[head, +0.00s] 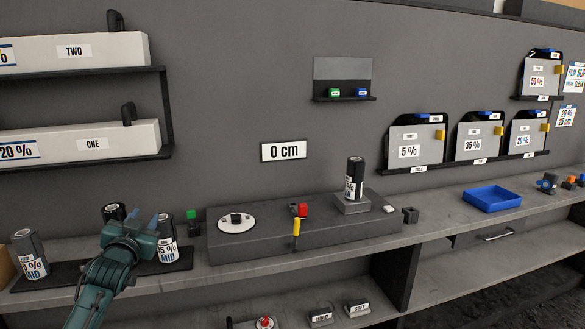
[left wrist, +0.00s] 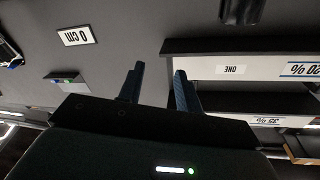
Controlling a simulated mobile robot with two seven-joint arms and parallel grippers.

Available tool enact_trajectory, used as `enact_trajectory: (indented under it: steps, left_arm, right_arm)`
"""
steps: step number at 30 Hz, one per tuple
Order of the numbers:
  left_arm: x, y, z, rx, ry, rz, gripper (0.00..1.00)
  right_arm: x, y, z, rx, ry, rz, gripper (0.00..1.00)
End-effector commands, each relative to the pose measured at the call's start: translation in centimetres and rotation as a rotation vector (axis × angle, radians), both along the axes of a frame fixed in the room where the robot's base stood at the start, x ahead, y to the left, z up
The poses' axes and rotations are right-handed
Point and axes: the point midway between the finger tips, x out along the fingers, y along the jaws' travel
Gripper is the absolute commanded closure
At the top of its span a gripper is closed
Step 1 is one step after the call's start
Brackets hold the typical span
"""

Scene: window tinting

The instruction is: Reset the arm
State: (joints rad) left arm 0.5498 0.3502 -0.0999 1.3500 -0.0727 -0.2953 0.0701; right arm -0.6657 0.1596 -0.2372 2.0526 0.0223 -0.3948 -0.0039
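My left gripper (head: 142,222) is in the head view at the lower left, in front of the dark mat with the rolls. Its two blue fingers stand apart and nothing shows between them. In the left wrist view the gripper (left wrist: 158,85) also has its fingers apart and empty, with the grey wall, the 0 cm sign (left wrist: 77,36) and the ONE box (left wrist: 235,69) beyond. The left arm partly covers the mat and the rolls behind it. My right gripper does not show in either view.
Labelled rolls (head: 30,254) stand on the left of the bench (head: 440,232). A grey block (head: 270,238) carries a dial, a red part and another roll (head: 354,178). A blue tray (head: 491,199) lies to the right. Wall shelves (head: 85,165) hold white boxes at left.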

Motion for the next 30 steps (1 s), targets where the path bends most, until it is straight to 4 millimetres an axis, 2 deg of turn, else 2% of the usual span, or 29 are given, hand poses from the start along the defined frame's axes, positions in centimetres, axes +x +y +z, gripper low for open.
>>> enact_trajectory:
  steps: [2, 3, 8, 11, 14, 17, 19, 21, 24, 27, 30]
  left_arm:
    - [-0.1, 0.1, -2.3, -0.027, 0.117, 0.008, 0.65]
    - [-1.0, -0.9, -4.3, -0.026, 0.138, -0.008, 0.65]
    - [-4.5, -4.2, -10.0, -0.033, 0.205, -0.062, 0.65]
    - [-7.5, -6.4, -13.9, -0.046, 0.259, -0.098, 0.65]
    - [-11.7, -9.1, -18.1, -0.069, 0.323, -0.141, 0.65]
    - [-17.1, -12.1, -22.1, -0.105, 0.396, -0.186, 0.65]
    - [-21.5, -14.3, -24.5, -0.139, 0.452, -0.217, 0.65]
    - [-25.9, -16.2, -26.3, -0.177, 0.505, -0.241, 0.65]
    - [-31.4, -18.5, -27.7, -0.230, 0.570, -0.266, 0.65]
    - [-35.6, -20.0, -28.2, -0.275, 0.619, -0.278, 0.65]
    - [-38.3, -20.8, -28.3, -0.306, 0.650, -0.284, 0.65]
  right_arm:
    - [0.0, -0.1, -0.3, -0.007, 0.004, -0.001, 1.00]
    - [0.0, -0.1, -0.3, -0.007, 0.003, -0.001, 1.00]
    - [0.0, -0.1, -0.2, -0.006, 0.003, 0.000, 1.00]
    - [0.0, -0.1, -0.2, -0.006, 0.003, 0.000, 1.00]
    - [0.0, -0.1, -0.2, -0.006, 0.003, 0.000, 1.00]
    - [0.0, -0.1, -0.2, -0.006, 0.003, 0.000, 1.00]
    - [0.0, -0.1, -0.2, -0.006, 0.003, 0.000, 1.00]
    - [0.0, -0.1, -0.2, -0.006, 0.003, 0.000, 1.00]
    - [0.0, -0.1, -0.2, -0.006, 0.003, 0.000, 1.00]
    - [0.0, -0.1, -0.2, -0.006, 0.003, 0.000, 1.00]
    - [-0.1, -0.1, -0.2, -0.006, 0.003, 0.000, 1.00]
